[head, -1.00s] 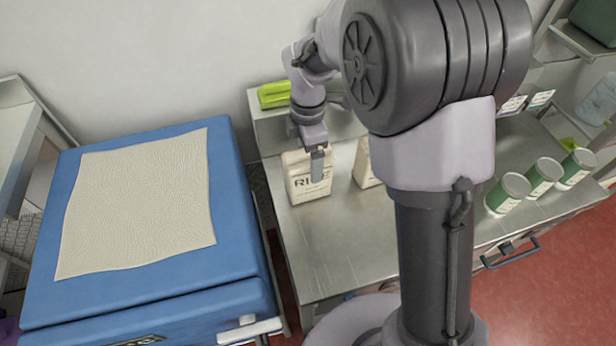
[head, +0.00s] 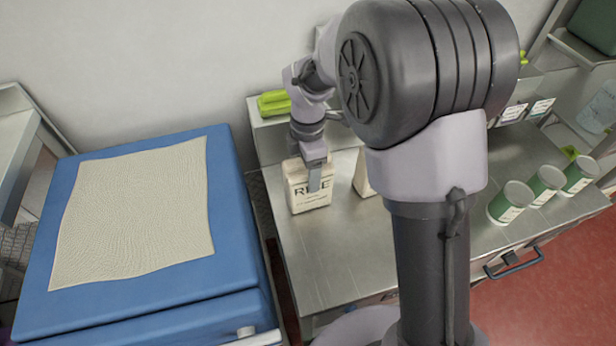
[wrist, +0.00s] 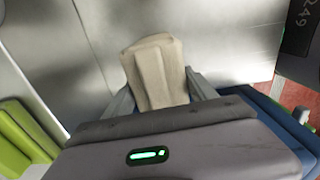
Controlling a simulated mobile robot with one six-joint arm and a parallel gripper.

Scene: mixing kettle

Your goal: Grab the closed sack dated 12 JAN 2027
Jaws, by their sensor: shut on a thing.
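A cream sack marked RICE (head: 309,200) stands upright at the left end of the steel counter in the head view. My gripper (head: 314,178) is at its upper part, with one finger across the printed front. In the wrist view my gripper (wrist: 162,92) has a finger on each side of the sack (wrist: 158,68), and its folded top looks closed. A second cream sack (head: 362,178) stands to the right, partly hidden behind my arm. No date can be read on either sack.
The steel counter (head: 335,255) has bare room in front of the sacks. Green and white cans (head: 510,202) stand at its right. Lime-green items (head: 273,103) lie behind the sacks. A blue chest (head: 235,240) with a cream cloth (head: 130,220) is at left.

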